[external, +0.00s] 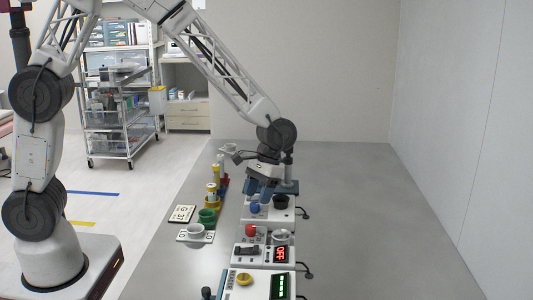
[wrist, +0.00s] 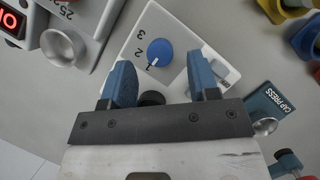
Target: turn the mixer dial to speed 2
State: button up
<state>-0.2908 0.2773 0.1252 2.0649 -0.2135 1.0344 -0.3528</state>
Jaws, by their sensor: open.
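The blue dial (wrist: 160,51) sits on a white plate printed 1, 2 and 3 in the wrist view; I take it for the mixer dial. Its white pointer mark is at the 1. It also shows in the external view (external: 255,209), on a white unit just in front of my gripper. My gripper (wrist: 158,62) is open and empty, with one blue finger on each side of the dial's lower part in the wrist view. Whether the fingers touch the dial or hover above it I cannot tell. A black round part (wrist: 152,98) shows between the fingers, partly hidden.
A white unit with a red display (wrist: 8,20) and silver knob (wrist: 64,48) is at upper left. A label reading CAP PRESS (wrist: 268,103) is at right. Units with a red knob (external: 250,230) and yellow knob (external: 244,279) stand nearer the camera. The table's right side (external: 380,220) is clear.

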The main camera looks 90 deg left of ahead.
aim_at(255, 207)
jog(key=shift+x, duration=1.35)
jog(key=shift+c, duration=0.3)
jog(key=c, duration=0.9)
jog(key=shift+o, duration=0.2)
jog(key=shift+m, duration=0.5)
jog(key=m+y, duration=0.1)
jog(key=m, duration=0.2)
jog(key=shift+d+g, duration=0.1)
jog(key=shift+g, duration=0.3)
jog(key=shift+m+y, duration=1.1)
jog(key=shift+m, duration=1.3)
